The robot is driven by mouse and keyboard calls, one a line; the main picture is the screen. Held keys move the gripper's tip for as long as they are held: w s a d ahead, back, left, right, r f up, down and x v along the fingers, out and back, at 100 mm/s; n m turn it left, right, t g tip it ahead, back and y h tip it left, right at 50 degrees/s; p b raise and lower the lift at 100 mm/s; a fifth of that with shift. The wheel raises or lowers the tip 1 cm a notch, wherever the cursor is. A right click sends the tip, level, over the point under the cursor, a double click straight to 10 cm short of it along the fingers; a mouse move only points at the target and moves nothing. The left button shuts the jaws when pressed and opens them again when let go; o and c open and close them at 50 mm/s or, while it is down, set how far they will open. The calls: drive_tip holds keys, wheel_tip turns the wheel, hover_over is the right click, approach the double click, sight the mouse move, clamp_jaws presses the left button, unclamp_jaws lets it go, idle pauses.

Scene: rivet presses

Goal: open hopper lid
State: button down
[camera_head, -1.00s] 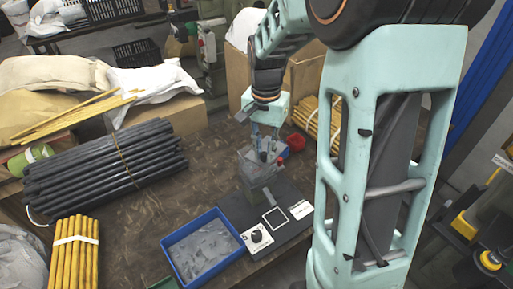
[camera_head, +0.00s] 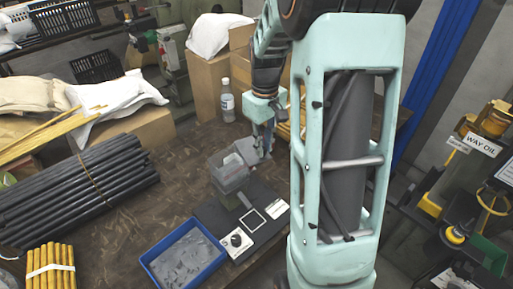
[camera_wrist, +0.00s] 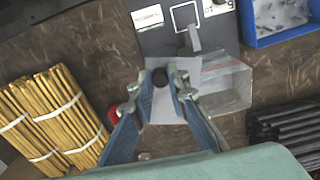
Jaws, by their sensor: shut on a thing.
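The hopper (camera_head: 229,172) is a clear, box-shaped bin on the rivet press, on the workbench. Its lid (camera_head: 246,150) is a pale translucent panel, tilted up along the hopper's right side in the head view. In the wrist view the lid (camera_wrist: 168,108) lies under my fingers, beside the clear hopper (camera_wrist: 228,85). My gripper (camera_head: 265,148) is at the lid's right edge. In the wrist view my gripper (camera_wrist: 163,84) has its fingers closed around a dark round knob (camera_wrist: 160,77) at the lid. My arm hides part of the bench to the right.
A blue tray (camera_head: 151,268) of grey parts stands in front of the press base (camera_head: 215,215). Black rods (camera_head: 75,190) and yellow rods (camera_head: 50,270) lie at left. A bottle (camera_head: 227,100) and cardboard boxes stand behind. A red object (camera_wrist: 113,114) is near my fingers.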

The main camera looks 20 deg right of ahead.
drive_tip(key=w+d+n+p, duration=0.2)
drive_tip(key=w+d+n, duration=0.2)
drive_tip(key=w+n, duration=0.2)
drive_tip(key=shift+d+n+p, duration=0.2)
drive_tip(key=shift+n+p, duration=0.15)
drive_tip(key=shift+n, duration=1.05)
drive_tip(key=c, duration=1.8)
unclamp_jaws()
drive_tip(key=shift+c, duration=0.2)
drive_tip(key=shift+r, duration=0.15)
wheel_tip(320, 180, up, 12)
drive_tip(key=shift+w, duration=0.1)
